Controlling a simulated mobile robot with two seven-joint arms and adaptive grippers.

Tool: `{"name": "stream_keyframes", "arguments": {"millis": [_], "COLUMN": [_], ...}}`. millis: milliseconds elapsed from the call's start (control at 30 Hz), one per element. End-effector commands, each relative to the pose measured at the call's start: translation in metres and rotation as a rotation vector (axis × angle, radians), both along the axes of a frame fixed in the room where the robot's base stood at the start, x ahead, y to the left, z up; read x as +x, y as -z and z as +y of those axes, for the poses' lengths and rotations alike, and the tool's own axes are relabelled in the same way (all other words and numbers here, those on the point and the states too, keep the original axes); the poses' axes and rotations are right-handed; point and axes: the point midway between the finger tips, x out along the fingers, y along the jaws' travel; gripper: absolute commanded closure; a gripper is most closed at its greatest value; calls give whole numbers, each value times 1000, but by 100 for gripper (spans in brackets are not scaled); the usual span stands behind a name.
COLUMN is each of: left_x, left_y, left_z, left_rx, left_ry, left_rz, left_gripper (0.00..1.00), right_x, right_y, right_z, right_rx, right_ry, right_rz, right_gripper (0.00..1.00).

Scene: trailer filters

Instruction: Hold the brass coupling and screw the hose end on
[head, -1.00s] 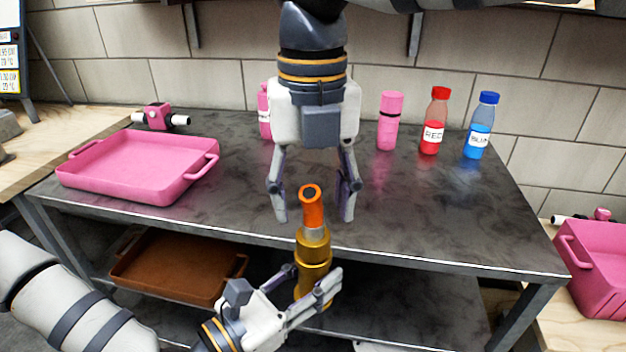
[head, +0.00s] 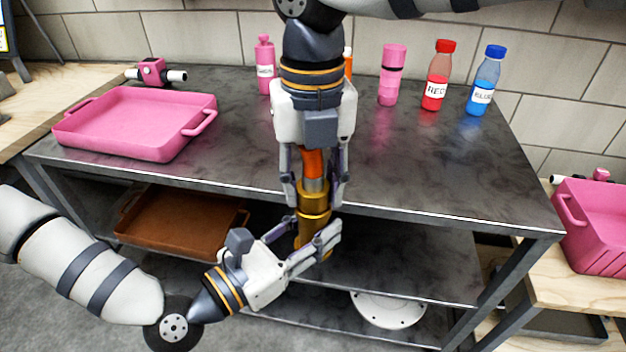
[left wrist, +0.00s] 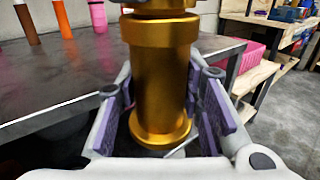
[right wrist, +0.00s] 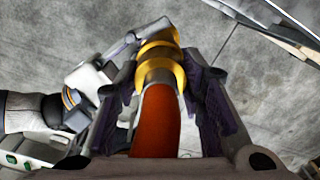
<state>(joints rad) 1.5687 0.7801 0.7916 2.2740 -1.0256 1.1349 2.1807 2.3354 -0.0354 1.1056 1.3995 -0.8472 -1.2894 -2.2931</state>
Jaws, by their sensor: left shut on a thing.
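The brass coupling (head: 313,205) stands upright in front of the table's front edge. My left gripper (head: 314,246) is shut on its lower part, and the gold body fills the space between the purple pads in the left wrist view (left wrist: 160,80). The orange hose end (head: 313,163) sits upright above the coupling, with a silver collar between them. Whether its thread is engaged cannot be told. My right gripper (head: 315,198) points down with its fingers either side of the hose end, open with small gaps beside it. The hose end also shows between the pads in the right wrist view (right wrist: 158,125).
On the dark table (head: 420,180) are a pink tray (head: 130,145), a pink valve piece (head: 152,72), pink bottles, a red bottle (head: 436,78) and a blue bottle (head: 484,82). A brown tray (head: 180,220) and a white disc (head: 388,310) lie on shelves below. The table's front edge is close behind the coupling.

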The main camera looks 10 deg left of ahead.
Motion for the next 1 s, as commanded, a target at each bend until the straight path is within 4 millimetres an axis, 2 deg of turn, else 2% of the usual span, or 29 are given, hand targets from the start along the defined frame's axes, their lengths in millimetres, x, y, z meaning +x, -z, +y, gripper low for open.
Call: {"name": "stream_keyframes", "arguments": {"millis": [67, 167, 267, 500, 600, 700, 833, 1000], "left_x": [0, 0, 0, 0, 0, 0, 0, 0], "left_y": [-1, -1, -1, -1, -1, -1, -1, -2], "left_z": [0, 0, 0, 0, 0, 0, 0, 0], "left_rx": [-1, -1, -1, -1, -1, -1, -2, -2], "left_ry": [-1, -1, -1, -1, -1, -1, -1, -1], "left_rz": [-3, -3, -3, -3, -3, -3, -4, -4], "left_gripper": [100, 100, 100, 100, 100, 100, 100, 100], "right_x": [0, 0, 1, 1, 1, 0, 0, 0], "right_y": [0, -1, -1, 0, 1, 1, 1, 1], "right_z": [0, -1, -1, -2, -2, -1, -1, 0], "right_rx": [-2, -5, -3, 5, 9, 10, 12, 12], "right_ry": [41, 275, 702, 1838, 2254, 2565, 2783, 2832], "right_rz": [-2, -7, -13, -18, -17, -14, -13, -14], "right_gripper": [98, 98, 98, 98, 98, 98, 98, 98]}}
